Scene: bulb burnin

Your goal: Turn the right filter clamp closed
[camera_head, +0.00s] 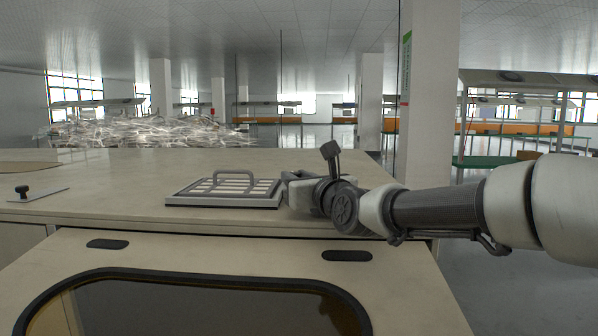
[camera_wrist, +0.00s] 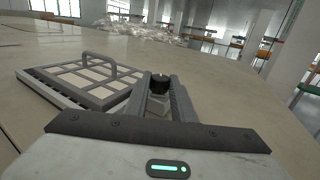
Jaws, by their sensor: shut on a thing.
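The right filter clamp shows in the wrist view as a small black knob (camera_wrist: 160,84) on a pale base, between my two fingers. My gripper (camera_wrist: 161,97) is shut on this knob. In the head view my gripper (camera_head: 298,186) reaches in low from the right, beside the filter's right edge, and hides the clamp there. The filter (camera_head: 225,201) is a flat grey grid frame with a raised loop handle (camera_head: 234,174), lying on the cabinet top. It also shows left of my fingers in the wrist view (camera_wrist: 108,99). The clamp's turn angle cannot be told.
The beige cabinet top (camera_head: 120,170) is clear around the filter. A black knob on a thin plate (camera_head: 45,194) lies at the far left. Below the top's front edge is a panel with a dark window (camera_head: 200,308) and two black slots (camera_head: 346,256).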

